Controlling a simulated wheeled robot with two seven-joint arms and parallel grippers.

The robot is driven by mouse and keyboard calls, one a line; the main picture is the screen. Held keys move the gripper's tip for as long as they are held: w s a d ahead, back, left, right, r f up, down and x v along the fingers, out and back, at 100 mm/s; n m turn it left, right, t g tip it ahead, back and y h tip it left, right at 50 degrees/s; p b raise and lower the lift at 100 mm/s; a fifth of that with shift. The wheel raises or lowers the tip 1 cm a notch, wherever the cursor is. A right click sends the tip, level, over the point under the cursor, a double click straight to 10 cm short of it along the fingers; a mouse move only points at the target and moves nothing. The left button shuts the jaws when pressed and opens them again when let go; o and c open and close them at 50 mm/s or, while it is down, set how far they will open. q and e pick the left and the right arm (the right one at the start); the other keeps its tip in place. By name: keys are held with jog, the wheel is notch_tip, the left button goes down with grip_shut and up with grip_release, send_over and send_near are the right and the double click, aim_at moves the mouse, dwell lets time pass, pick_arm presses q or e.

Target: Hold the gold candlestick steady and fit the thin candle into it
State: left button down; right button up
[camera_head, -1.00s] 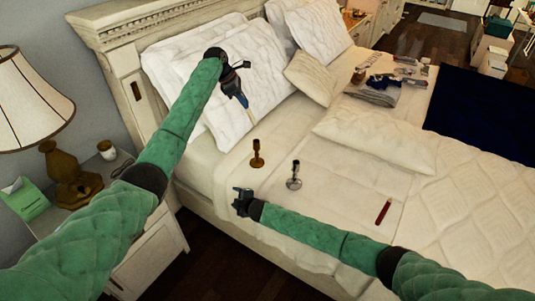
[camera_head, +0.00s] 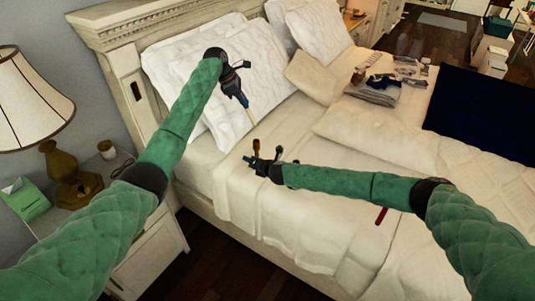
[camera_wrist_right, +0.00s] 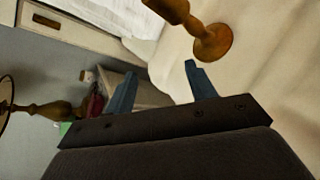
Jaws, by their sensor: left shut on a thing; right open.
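The gold candlestick (camera_head: 256,146) stands on the bed; its lower part is hidden behind my right gripper (camera_head: 249,161) in the head view. In the right wrist view the gold candlestick (camera_wrist_right: 211,40) shows its stem and round base just beyond one fingertip, not between the fingers. My right gripper (camera_wrist_right: 160,82) is open and empty. My left gripper (camera_head: 243,100) is shut on the thin candle (camera_head: 250,115), a pale stick pointing down, above and behind the candlestick, in front of the pillows. The candle is apart from the candlestick.
A thick red candle (camera_head: 381,215) lies on the bed, partly hidden by my right arm. Pillows (camera_head: 205,80) lean at the headboard. Folded clothes (camera_head: 375,91) lie further back. A nightstand with a lamp (camera_head: 32,100) stands at the left.

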aim_at(255, 146)
jog(key=w+d+r+n+t, duration=0.1)
jog(key=d+r+n, duration=0.2)
jog(key=d+n, duration=0.35)
jog(key=shift+n+h, duration=0.3)
jog(key=shift+n, duration=0.05)
jog(key=shift+a+r+x, duration=0.15)
jog(key=shift+x, duration=2.95)
jog(key=shift+a+r+x, duration=0.1)
jog(key=shift+r+x, duration=0.05)
jog(key=shift+x, duration=2.9)
jog(key=c, duration=1.2)
